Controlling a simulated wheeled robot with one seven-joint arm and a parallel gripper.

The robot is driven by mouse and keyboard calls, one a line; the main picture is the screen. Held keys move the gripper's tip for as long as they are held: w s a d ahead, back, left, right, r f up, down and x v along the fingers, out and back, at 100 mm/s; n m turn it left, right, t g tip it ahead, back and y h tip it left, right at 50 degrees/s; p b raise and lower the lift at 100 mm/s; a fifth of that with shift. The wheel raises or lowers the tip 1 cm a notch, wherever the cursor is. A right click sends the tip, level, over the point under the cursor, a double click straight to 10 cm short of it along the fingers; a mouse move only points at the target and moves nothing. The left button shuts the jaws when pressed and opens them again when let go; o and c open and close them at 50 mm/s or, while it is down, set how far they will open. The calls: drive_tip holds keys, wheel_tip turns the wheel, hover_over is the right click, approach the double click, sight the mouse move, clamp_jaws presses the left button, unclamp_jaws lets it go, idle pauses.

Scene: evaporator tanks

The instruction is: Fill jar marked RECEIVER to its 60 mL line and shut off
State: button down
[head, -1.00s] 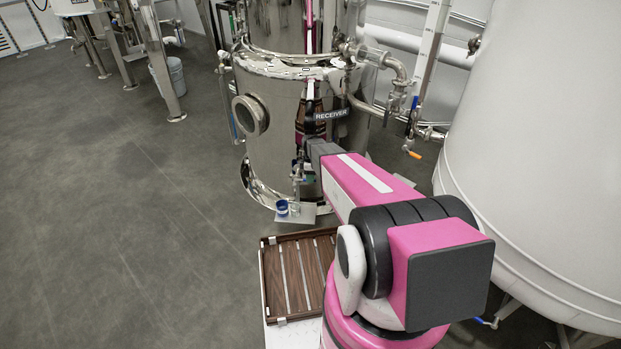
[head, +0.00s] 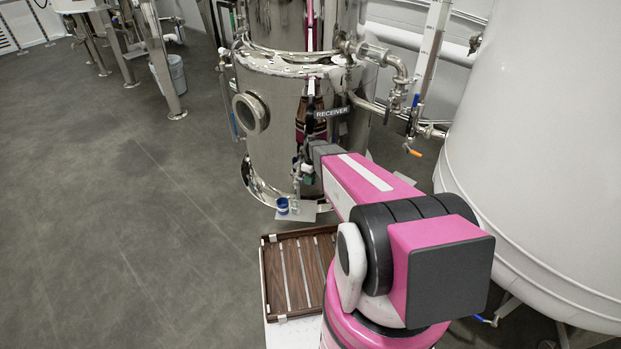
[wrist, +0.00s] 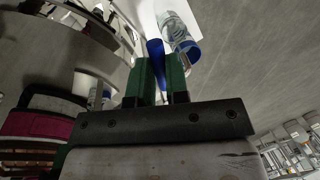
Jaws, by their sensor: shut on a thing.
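A small jar with blue at its lower part (head: 282,206) stands on a pale shelf (head: 296,215) at the foot of the steel tank, below its tap (head: 296,178). A black RECEIVER plate (head: 334,113) shows higher up in front of the tank. In the wrist view the clear jar with a blue end (wrist: 180,38) is just beyond my fingertips. My gripper (wrist: 161,62) has green fingers shut on a blue tap handle (wrist: 156,50). In the head view my gripper (head: 308,176) is beside the tap, partly hidden by my arm. The jar's level and line are too small to read.
The polished steel tank (head: 270,95) rises close behind the tap. A large white tank (head: 540,170) stands at the right. A wooden slatted tray (head: 292,275) lies in front. Pipes with an orange-handled valve (head: 414,152) are at the right.

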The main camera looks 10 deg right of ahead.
drive_tip(key=shift+s+a+m, duration=0.3)
drive_tip(key=shift+s+m, duration=0.1)
drive_tip(key=shift+m, duration=0.4)
drive_tip(key=c, duration=1.1)
unclamp_jaws()
wheel_tip(320, 180, up, 11)
drive_tip(key=w+d, duration=0.1)
drive_tip(key=shift+w+d+f, duration=0.2)
drive_tip(key=shift+w+d, duration=0.05)
drive_tip(key=shift+d, duration=0.05)
